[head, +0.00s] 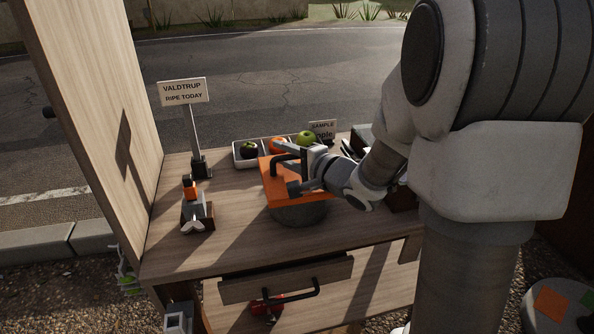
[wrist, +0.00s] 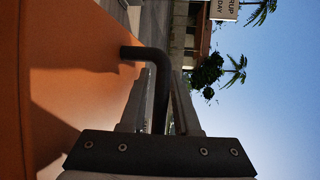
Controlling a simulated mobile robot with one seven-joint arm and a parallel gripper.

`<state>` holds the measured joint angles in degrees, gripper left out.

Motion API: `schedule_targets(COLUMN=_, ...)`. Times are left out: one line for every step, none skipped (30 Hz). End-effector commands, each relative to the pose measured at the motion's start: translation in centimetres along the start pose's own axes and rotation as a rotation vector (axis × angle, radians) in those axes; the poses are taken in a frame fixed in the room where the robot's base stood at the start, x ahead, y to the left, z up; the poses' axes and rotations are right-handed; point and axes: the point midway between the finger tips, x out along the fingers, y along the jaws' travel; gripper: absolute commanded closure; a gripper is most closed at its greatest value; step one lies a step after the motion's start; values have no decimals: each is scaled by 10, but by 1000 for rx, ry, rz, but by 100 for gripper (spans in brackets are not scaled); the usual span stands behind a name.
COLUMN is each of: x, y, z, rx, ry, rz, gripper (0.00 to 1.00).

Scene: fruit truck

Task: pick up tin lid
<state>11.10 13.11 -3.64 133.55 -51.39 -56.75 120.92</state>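The tin lid (head: 286,195) is an orange square plate with a black bar handle (head: 283,160). It sits over the round grey tin (head: 301,214) on the wooden counter; whether it touches the rim is hidden. My gripper (head: 298,170) reaches in from the right, over the lid. In the wrist view, the orange lid (wrist: 55,85) fills the left side. The black handle (wrist: 159,90) runs between the two fingers of my gripper (wrist: 162,105). The fingers stand close together around the bar and look shut on it; contact is partly hidden.
A white tray (head: 246,163) with fruit stands behind the lid, with a sample sign (head: 322,128). A sign on a post (head: 183,91) and a small orange-and-grey object (head: 196,211) stand left. A drawer (head: 286,280) is below. The counter's front left is clear.

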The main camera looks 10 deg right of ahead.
Motion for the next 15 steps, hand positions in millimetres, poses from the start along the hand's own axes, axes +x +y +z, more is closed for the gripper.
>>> schedule_targets(x=0, y=0, z=0, rx=0, ry=0, rz=0, gripper=80)
schedule_targets(x=0, y=0, z=0, rx=0, ry=0, rz=0, gripper=86)
schedule_targets(x=0, y=0, z=0, rx=0, ry=0, rz=0, gripper=93)
schedule_targets(x=0, y=0, z=0, rx=0, ry=0, rz=0, gripper=98)
schedule_targets(x=0, y=0, z=0, rx=0, ry=0, rz=0, gripper=100)
schedule_targets(x=0, y=0, z=0, rx=0, ry=0, rz=0, gripper=100)
schedule_targets(x=0, y=0, z=0, rx=0, ry=0, rz=0, gripper=100)
schedule_targets(x=0, y=0, z=0, rx=0, ry=0, rz=0, gripper=100)
schedule_targets(x=0, y=0, z=0, rx=0, ry=0, rz=0, gripper=100)
schedule_targets(x=0, y=0, z=0, rx=0, ry=0, rz=0, gripper=100)
schedule_targets(x=0, y=0, z=0, rx=0, ry=0, rz=0, gripper=100)
schedule_targets(x=0, y=0, z=0, rx=-1, ry=-1, rz=-1, gripper=100)
schedule_targets(x=0, y=0, z=0, rx=-1, ry=-1, rz=-1, gripper=100)
schedule_targets(x=0, y=0, z=0, rx=-1, ry=0, rz=-1, gripper=100)
schedule_targets(x=0, y=0, z=0, rx=-1, ry=0, rz=-1, gripper=100)
